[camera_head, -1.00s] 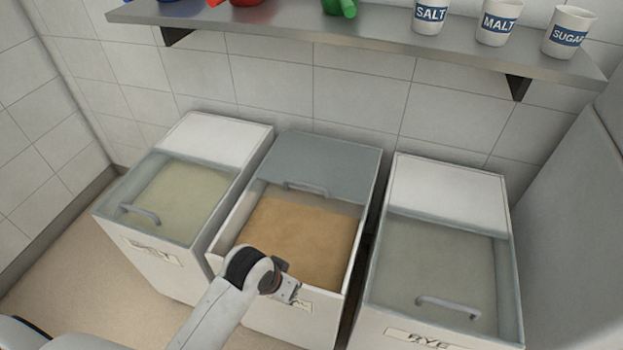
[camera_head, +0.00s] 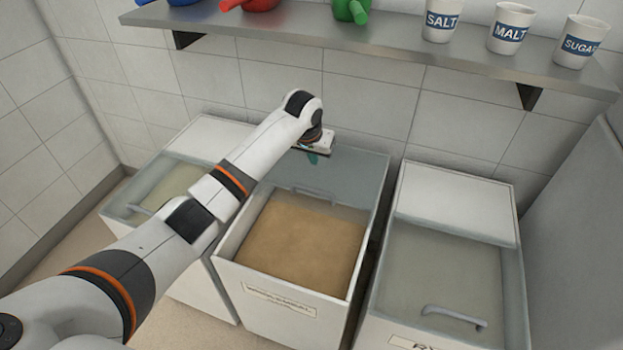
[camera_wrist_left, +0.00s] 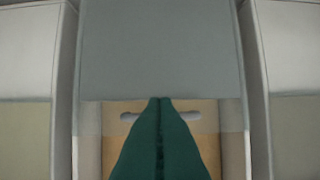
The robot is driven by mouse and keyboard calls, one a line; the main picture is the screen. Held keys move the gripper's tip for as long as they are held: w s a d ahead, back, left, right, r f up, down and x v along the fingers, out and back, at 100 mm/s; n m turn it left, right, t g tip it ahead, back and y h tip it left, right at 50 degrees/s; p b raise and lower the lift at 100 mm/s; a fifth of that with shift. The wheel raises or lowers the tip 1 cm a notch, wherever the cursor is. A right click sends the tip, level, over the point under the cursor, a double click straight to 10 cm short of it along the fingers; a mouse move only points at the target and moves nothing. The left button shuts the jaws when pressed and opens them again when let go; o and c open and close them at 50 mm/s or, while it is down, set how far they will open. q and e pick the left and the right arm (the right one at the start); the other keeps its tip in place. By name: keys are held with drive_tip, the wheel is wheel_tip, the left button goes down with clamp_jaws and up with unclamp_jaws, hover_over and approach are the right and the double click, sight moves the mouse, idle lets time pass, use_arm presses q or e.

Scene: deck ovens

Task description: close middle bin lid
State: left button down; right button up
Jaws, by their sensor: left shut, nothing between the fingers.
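The middle bin (camera_head: 300,318) stands open at the front, with brown meal (camera_head: 305,243) showing inside. Its grey lid (camera_head: 352,172) is slid back over the rear part, and its handle (camera_head: 310,191) is at the lid's front edge. My left gripper (camera_head: 313,159) is above the lid, behind the handle in the head view. In the left wrist view its green fingers (camera_wrist_left: 160,102) are together and empty, in front of the handle (camera_wrist_left: 128,117), which shows on both sides of them. I cannot tell whether they touch it. My right gripper is not in view.
A closed bin (camera_head: 160,185) stands at left, partly behind my left arm. The rye bin (camera_head: 440,275) at right is closed, its handle (camera_head: 455,316) near the front. A shelf (camera_head: 380,47) with scoops and labelled cups overhangs the back.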

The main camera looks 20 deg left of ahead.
use_arm(q)
drive_tip(key=r, duration=0.1)
drive_tip(key=b, duration=0.2)
hover_over(311, 195)
drive_tip(key=w, duration=0.4)
wheel_tip(311, 195, down, 10)
drive_tip(key=shift+d+r, duration=0.15)
drive_tip(key=shift+r, duration=0.1)
drive_tip(key=shift+s+r, duration=0.15)
drive_tip(key=shift+s, duration=0.1)
drive_tip(key=shift+s+f+p, duration=0.15)
drive_tip(key=shift+s+p, duration=0.3)
drive_tip(key=shift+s, duration=0.25)
drive_tip(key=shift+s+f+p, duration=0.1)
drive_tip(key=shift+s+p, duration=0.3)
drive_tip(key=shift+s, duration=0.3)
drive_tip(key=shift+s+f, duration=0.15)
drive_tip(key=shift+s, duration=0.15)
